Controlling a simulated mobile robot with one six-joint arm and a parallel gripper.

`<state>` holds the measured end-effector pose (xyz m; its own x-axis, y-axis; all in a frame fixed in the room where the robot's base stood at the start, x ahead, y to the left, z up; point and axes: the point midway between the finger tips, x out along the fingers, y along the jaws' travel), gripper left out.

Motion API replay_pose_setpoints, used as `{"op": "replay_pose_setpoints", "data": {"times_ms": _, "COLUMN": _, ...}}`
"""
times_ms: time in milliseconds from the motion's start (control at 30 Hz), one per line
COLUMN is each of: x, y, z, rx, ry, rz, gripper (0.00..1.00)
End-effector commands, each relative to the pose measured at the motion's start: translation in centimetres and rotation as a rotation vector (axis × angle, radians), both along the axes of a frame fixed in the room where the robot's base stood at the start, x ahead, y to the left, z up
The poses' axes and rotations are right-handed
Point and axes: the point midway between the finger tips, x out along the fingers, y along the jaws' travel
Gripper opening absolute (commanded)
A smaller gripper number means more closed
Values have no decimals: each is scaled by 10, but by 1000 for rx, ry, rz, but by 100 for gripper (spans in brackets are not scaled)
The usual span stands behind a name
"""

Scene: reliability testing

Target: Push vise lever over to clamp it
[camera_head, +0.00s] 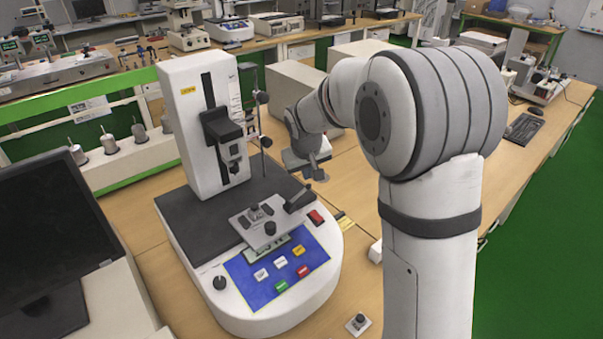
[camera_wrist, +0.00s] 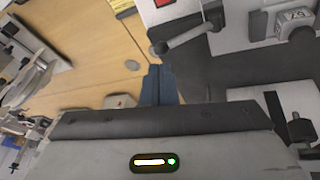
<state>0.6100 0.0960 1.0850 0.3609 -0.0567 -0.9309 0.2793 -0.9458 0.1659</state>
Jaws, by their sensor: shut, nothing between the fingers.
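The vise (camera_head: 262,218) is a small grey metal block with a dark knob on the black deck of a white testing machine. Its lever (camera_head: 299,200) sticks out from the vise's right side with a dark handle. In the wrist view the lever (camera_wrist: 188,35) runs from a dark pivot toward the upper middle, and part of the vise (camera_wrist: 262,22) shows at upper right. My gripper (camera_head: 317,174) is shut and empty, above and to the right of the lever. In the wrist view its closed fingertips (camera_wrist: 159,70) appear just below the lever's end; contact cannot be told.
The machine's white column (camera_head: 203,125) stands behind the vise, with a thin dark rod beside it. A red switch (camera_head: 316,217) and a blue button panel (camera_head: 276,270) lie nearby. A monitor (camera_head: 45,235) stands at left. Bare wooden table (camera_head: 350,185) shows to the right.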

Motion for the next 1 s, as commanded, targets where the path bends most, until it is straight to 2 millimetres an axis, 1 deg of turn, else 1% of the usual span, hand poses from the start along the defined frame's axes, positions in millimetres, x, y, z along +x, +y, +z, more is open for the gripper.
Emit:
{"op": "replay_pose_setpoints", "data": {"times_ms": 300, "x": -7, "y": 11, "z": -6, "rx": 0, "ry": -2, "rz": 1, "gripper": 0}}
{"op": "replay_pose_setpoints", "data": {"times_ms": 667, "x": -8, "y": 12, "z": -4, "rx": 0, "ry": -1, "rz": 1, "gripper": 0}}
{"op": "replay_pose_setpoints", "data": {"times_ms": 767, "x": -8, "y": 13, "z": 5, "rx": 0, "ry": -1, "rz": 1, "gripper": 0}}
{"op": "replay_pose_setpoints", "data": {"times_ms": 867, "x": -8, "y": 17, "z": 22, "rx": 0, "ry": -2, "rz": 1, "gripper": 0}}
{"op": "replay_pose_setpoints", "data": {"times_ms": 967, "x": -7, "y": 22, "z": 45, "rx": 1, "ry": -3, "rz": 0, "gripper": 0}}
{"op": "replay_pose_setpoints", "data": {"times_ms": 1000, "x": -4, "y": 12, "z": 43, "rx": 1, "ry": -5, "rz": -4, "gripper": 0}}
